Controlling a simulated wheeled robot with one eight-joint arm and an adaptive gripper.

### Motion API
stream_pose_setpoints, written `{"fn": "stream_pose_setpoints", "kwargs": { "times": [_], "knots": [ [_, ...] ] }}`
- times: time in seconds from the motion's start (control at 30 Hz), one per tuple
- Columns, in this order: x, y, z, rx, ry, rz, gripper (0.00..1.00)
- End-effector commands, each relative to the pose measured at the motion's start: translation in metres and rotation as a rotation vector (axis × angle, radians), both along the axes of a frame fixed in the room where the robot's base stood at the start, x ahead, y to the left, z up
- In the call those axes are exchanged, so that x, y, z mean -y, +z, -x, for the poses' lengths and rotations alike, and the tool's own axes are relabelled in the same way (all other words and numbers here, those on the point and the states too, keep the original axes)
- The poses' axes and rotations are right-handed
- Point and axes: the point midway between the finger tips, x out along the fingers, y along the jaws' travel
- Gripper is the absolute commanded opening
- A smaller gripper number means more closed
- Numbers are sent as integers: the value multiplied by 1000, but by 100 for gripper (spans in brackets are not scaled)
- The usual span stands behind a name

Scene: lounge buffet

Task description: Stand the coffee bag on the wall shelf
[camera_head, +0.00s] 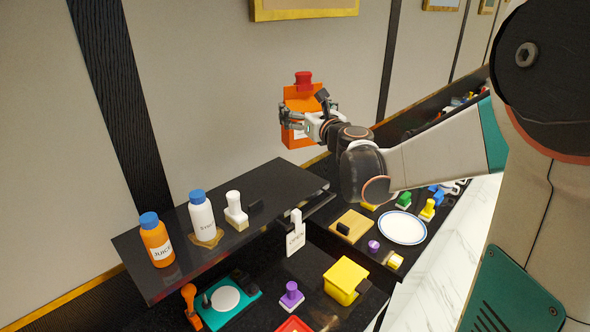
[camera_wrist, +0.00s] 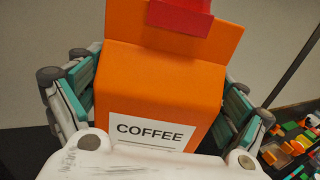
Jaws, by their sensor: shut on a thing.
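The coffee bag (camera_head: 297,133) is orange with a red piece at its top and a white label. In the wrist view the bag (camera_wrist: 165,85) fills the middle, and its label reads COFFEE. My gripper (camera_head: 297,118) is shut on the bag, with a finger on each side of it. It holds the bag roughly upright in the air, above and behind the right end of the black wall shelf (camera_head: 275,182). The bag looks apart from the shelf. Its underside is hidden in the wrist view.
On the shelf stand an orange juice bottle (camera_head: 157,240), a white bottle (camera_head: 202,214) and a white stamp-like object (camera_head: 235,211); its right part looks mostly clear. Below, the counter holds a yellow box (camera_head: 345,281) and a plate (camera_head: 402,228).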

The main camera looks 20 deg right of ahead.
Motion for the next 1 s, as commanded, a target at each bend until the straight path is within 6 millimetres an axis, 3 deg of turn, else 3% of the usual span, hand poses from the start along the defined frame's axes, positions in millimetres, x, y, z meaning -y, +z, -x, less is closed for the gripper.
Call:
{"fn": "stream_pose_setpoints", "kwargs": {
  "times": [0.1,0.4,0.53,0.77,1.0],
  "knots": [
    [0,-32,-1,0,0,0,56],
    [0,-102,-1,0,0,0,56],
    [0,-121,-1,0,0,0,56],
    [0,-134,0,0,0,0,56],
    [0,-165,0,0,0,0,56]
  ]
}}
